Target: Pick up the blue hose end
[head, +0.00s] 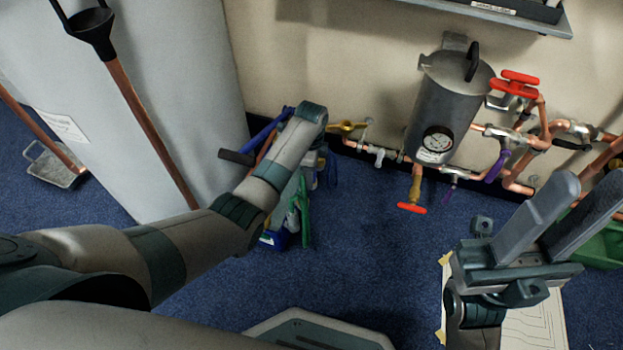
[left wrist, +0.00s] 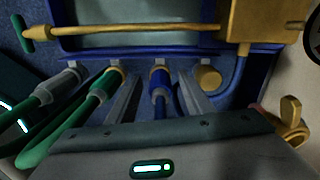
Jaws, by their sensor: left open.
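The left gripper is open. In the head view my left arm reaches down to the hose rack by the wall, and its fingers are hidden behind the arm. My right gripper (head: 567,222) stands at the lower right of the head view, its fingers apart and empty.
Two green hoses (left wrist: 98,100) lie left of the blue one. A yellow pipe (left wrist: 140,31) with a green handle crosses above. In the head view, a grey tank (head: 448,105) with copper pipes and red valves is right of my left arm. Blue carpet lies in front.

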